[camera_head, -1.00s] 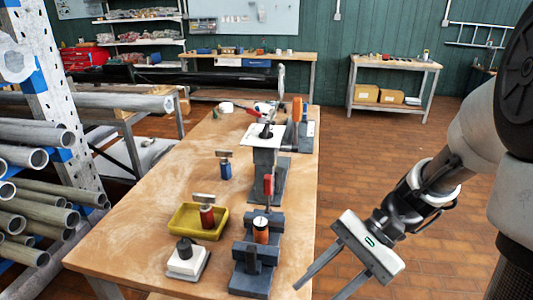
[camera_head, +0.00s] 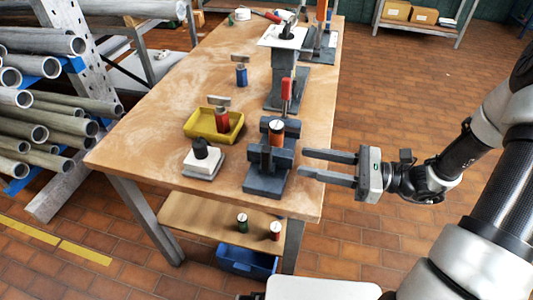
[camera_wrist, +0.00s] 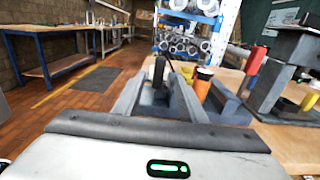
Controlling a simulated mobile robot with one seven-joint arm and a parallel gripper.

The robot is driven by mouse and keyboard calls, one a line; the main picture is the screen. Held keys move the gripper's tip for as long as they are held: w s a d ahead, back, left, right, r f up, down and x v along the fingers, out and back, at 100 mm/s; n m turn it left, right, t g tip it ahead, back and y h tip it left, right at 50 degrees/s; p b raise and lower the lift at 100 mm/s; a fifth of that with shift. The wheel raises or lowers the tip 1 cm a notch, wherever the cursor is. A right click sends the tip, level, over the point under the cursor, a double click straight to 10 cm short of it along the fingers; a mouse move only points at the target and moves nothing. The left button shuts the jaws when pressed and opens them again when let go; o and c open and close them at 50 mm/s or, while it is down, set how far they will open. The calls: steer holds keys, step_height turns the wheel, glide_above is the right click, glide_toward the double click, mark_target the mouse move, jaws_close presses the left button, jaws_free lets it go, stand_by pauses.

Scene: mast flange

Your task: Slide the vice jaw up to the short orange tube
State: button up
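The dark grey vice (camera_head: 264,184) stands at the near right edge of the table. The short orange tube (camera_head: 277,133) stands upright at its far part; the wrist view shows it (camera_wrist: 204,80) right of my fingers. The vice jaw (camera_head: 266,158) looks like the upright grey block on the near side of the tube, but the gap between them is hard to judge. My gripper (camera_head: 302,163) is open and level just right of the vice, fingers pointing at it. In the wrist view, a dark upright part (camera_wrist: 158,70) shows between the fingertips (camera_wrist: 160,85). No contact is visible.
A yellow tray (camera_head: 203,134) with a red-bodied tool and a white block with a black knob (camera_head: 203,160) sit left of the vice. A grey stand (camera_head: 284,85) and a red-handled part (camera_head: 286,90) are behind it.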

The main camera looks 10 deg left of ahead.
mark_target(270, 146)
steer(key=a, duration=0.3)
steer(key=w+a, duration=0.1)
steer(key=a, duration=0.3)
steer(key=a+b, duration=0.1)
steer(key=a, duration=0.3)
steer(key=shift+w, duration=0.25)
steer(key=c, duration=1)
steer(key=shift+o, duration=0.2)
steer(key=shift+w+d+p, duration=0.15)
steer(key=shift+w+p, duration=0.35)
steer(key=shift+w, duration=0.95)
steer(key=o, duration=1)
steer(key=shift+c, duration=0.2)
steer(key=shift+s, duration=0.1)
steer(key=s+d+p, duration=0.1)
steer(key=s+d, duration=0.1)
steer(key=d, duration=1.5)
steer(key=shift+s+d, duration=0.15)
steer(key=shift+s, duration=0.05)
